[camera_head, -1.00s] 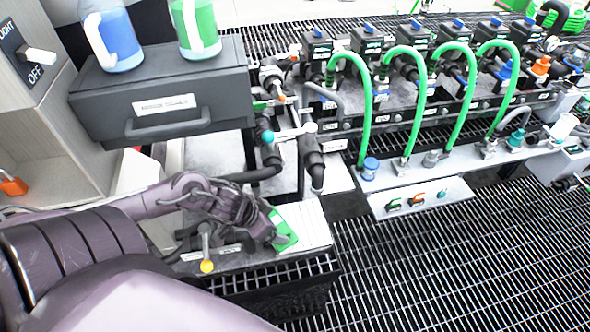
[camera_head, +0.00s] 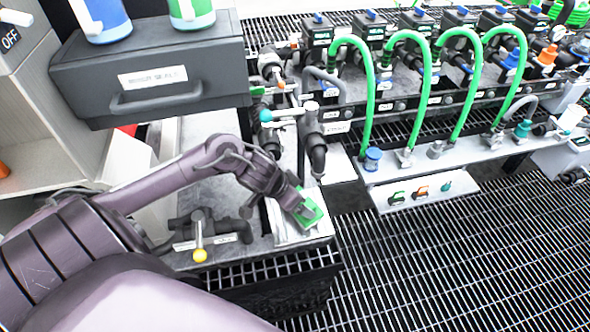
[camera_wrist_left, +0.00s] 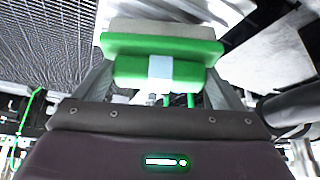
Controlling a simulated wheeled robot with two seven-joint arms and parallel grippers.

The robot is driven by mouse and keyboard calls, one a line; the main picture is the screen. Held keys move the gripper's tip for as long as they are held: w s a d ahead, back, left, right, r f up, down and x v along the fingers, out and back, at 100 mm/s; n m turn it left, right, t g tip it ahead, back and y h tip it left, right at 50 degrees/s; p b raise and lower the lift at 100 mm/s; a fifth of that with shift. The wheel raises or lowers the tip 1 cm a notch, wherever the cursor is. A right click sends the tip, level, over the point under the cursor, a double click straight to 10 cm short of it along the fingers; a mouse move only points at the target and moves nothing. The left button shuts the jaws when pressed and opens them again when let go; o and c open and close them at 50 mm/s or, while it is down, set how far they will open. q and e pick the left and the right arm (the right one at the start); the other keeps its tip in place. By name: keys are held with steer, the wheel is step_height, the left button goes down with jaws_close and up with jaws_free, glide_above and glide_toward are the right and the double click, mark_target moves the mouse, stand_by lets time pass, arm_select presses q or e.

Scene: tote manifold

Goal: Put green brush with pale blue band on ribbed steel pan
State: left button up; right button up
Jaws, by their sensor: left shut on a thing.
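The green brush (camera_head: 309,214) is in the jaws of my left gripper (camera_head: 298,204). In the left wrist view the brush (camera_wrist_left: 130,46) lies across the jaws, with a pale blue band at its middle and a grey block of bristles on its far side. My left gripper (camera_wrist_left: 160,78) is shut on it. The ribbed steel pan (camera_head: 282,232) lies on the bench end, and the brush is over its right part in the head view. I cannot tell whether the brush touches it. My right gripper is not in view.
A black pipe fitting and a valve with a teal knob (camera_head: 266,115) stand just behind the pan. A grey drawer unit (camera_head: 150,80) overhangs at left. Dark floor grating (camera_head: 430,260) lies right of the bench.

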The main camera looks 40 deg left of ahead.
arm_select(q)
steer(key=shift+f, duration=0.25)
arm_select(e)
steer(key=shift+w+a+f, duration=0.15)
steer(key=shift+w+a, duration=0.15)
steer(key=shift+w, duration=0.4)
arm_select(q)
steer(key=o, duration=0.8)
steer(key=shift+c, duration=0.2)
steer(key=p+v, duration=0.2)
steer(key=v, duration=0.5)
steer(key=shift+r, duration=0.3)
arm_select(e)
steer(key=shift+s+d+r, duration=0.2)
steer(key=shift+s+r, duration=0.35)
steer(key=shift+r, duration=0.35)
arm_select(q)
steer(key=shift+s, duration=0.1)
